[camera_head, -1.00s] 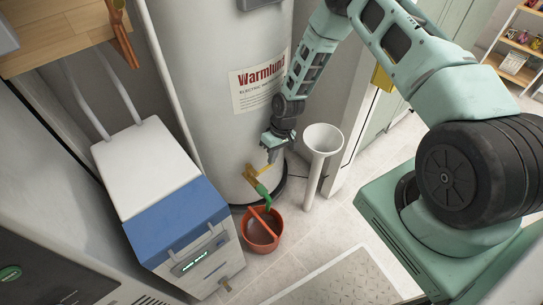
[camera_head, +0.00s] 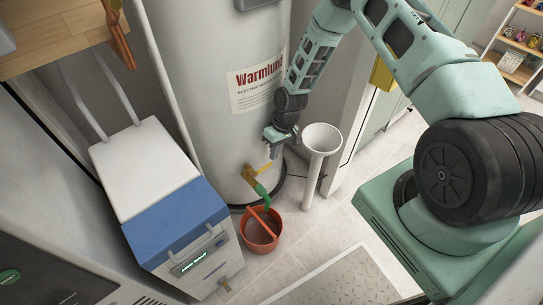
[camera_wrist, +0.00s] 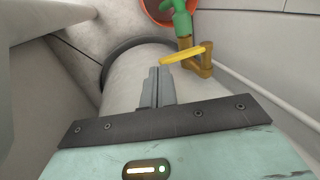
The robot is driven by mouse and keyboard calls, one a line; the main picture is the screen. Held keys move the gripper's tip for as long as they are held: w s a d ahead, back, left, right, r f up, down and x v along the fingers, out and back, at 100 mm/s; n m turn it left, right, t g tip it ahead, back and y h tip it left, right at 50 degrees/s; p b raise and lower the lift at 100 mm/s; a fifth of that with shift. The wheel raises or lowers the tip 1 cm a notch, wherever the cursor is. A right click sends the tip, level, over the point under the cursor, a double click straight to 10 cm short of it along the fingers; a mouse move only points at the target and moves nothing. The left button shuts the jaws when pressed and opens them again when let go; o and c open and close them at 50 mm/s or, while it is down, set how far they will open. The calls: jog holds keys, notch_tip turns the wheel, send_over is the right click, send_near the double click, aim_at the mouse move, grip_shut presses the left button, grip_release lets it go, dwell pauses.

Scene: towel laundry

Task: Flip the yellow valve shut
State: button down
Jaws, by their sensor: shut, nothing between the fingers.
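The yellow valve handle (camera_wrist: 185,54) is on a brass tap (camera_wrist: 201,66) low on the water heater. In the wrist view it points left from the tap, crosswise to the green hose fitting (camera_wrist: 183,22). In the head view the handle (camera_head: 264,168) is small, just below my gripper (camera_head: 273,154). My gripper is shut and empty.
The white water heater (camera_head: 225,120) stands close behind my gripper. An orange bucket (camera_head: 247,234) sits under the green fitting. A white funnel-topped pipe (camera_head: 314,165) stands close on the right. A blue-and-white wheeled machine (camera_head: 170,225) is on the left.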

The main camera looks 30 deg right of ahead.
jog(key=a+p+v, duration=0.1)
jog(key=p+v, duration=0.1)
jog(key=v, duration=1.3)
jog(key=shift+r+p, duration=0.35)
